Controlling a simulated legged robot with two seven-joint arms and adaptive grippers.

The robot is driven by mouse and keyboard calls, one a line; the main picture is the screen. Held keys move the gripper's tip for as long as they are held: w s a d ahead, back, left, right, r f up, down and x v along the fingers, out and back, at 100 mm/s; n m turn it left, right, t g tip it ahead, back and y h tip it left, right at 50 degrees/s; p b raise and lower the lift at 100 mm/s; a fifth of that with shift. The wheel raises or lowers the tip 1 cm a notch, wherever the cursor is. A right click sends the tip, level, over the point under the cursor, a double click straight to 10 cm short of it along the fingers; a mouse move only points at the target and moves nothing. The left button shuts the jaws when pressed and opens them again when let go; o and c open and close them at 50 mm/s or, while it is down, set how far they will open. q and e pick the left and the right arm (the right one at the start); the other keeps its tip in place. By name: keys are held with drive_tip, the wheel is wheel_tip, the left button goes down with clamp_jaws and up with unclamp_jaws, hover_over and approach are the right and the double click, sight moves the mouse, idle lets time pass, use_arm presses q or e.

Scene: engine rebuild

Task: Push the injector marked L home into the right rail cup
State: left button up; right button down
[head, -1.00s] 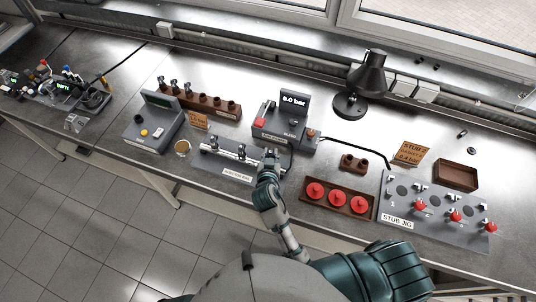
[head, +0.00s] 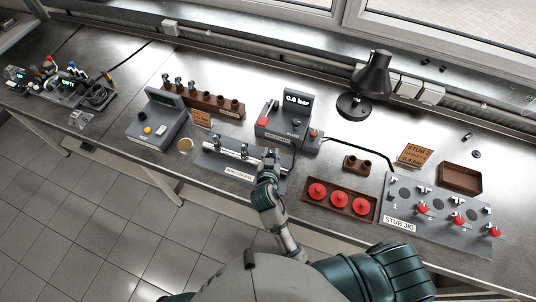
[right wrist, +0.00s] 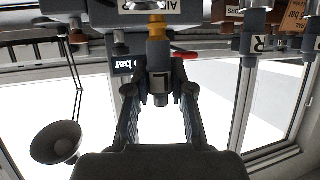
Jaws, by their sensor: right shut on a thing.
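My right gripper (head: 269,162) is at the right end of the fuel rail fixture (head: 213,165) in the head view. In the right wrist view the gripper (right wrist: 159,95) is shut on the injector marked L (right wrist: 158,77), a grey body with a yellow-brown band. The rail cup is not clear, so I cannot tell how deep the injector sits. My left gripper is not in view.
A brown rack (head: 226,107) with upright injectors stands behind the rail. A tester (head: 285,128) with a pressure display is close behind my gripper. To the right are a brown tray (head: 353,207) of red caps and the stub jig (head: 448,232). A lamp (head: 356,105) stands behind.

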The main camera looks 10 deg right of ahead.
drive_tip(key=shift+d+f, duration=0.15)
drive_tip(key=shift+d, duration=0.15)
drive_tip(key=shift+a, duration=0.25)
drive_tip(key=shift+f, duration=0.2)
drive_tip(key=shift+d+f, duration=0.2)
drive_tip(key=shift+d, duration=0.4)
drive_tip(key=shift+s+d+f, duration=0.1)
drive_tip(key=shift+d+f, duration=0.05)
drive_tip(key=shift+d, duration=0.05)
drive_tip(key=shift+a, duration=0.2)
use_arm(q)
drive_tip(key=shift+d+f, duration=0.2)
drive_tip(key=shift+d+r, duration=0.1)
